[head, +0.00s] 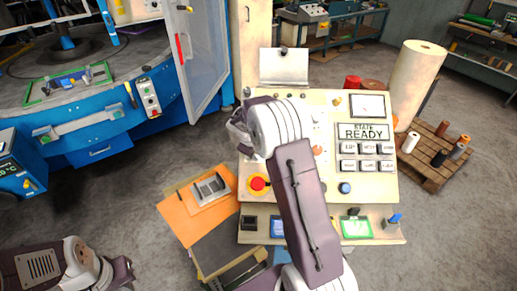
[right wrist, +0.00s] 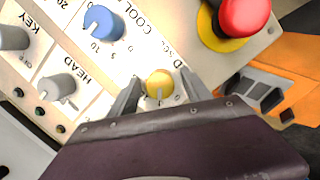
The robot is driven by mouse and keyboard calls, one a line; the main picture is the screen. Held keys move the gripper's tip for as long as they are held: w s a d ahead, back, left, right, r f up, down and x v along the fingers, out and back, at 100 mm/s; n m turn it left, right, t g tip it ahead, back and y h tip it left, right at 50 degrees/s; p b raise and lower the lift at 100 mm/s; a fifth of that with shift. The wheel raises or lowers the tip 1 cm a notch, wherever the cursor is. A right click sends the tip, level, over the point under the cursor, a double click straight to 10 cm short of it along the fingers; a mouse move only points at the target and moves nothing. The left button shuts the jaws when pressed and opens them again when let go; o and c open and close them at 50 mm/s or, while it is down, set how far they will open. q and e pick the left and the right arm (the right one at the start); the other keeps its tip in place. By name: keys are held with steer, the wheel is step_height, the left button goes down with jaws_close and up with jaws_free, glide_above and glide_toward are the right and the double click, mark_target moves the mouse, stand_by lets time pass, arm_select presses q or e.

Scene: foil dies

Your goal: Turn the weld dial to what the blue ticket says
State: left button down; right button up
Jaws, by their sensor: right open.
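In the right wrist view, a yellow dial (right wrist: 159,82) sits between the two fingers of my right gripper (right wrist: 160,92). The fingers are open, one on each side of it; I cannot tell whether they touch it. Its label is mostly hidden, with only a final "D" showing, so I cannot confirm it is the weld dial. In the head view, my right arm covers that part of the panel. A blue card (head: 277,228), probably the blue ticket, lies on the panel's front ledge; its writing is too small to read. My left gripper (head: 124,273) is at the lower left, its jaws unclear.
Near the yellow dial are a blue dial (right wrist: 102,22) marked COOL, a grey HEAD dial (right wrist: 57,87) and a red stop button (right wrist: 243,15). A green-framed card (head: 356,228) lies on the ledge. An orange board (head: 178,217) is left of the panel.

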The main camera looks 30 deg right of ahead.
steer(key=b+v, duration=0.1)
steer(key=v, duration=0.8)
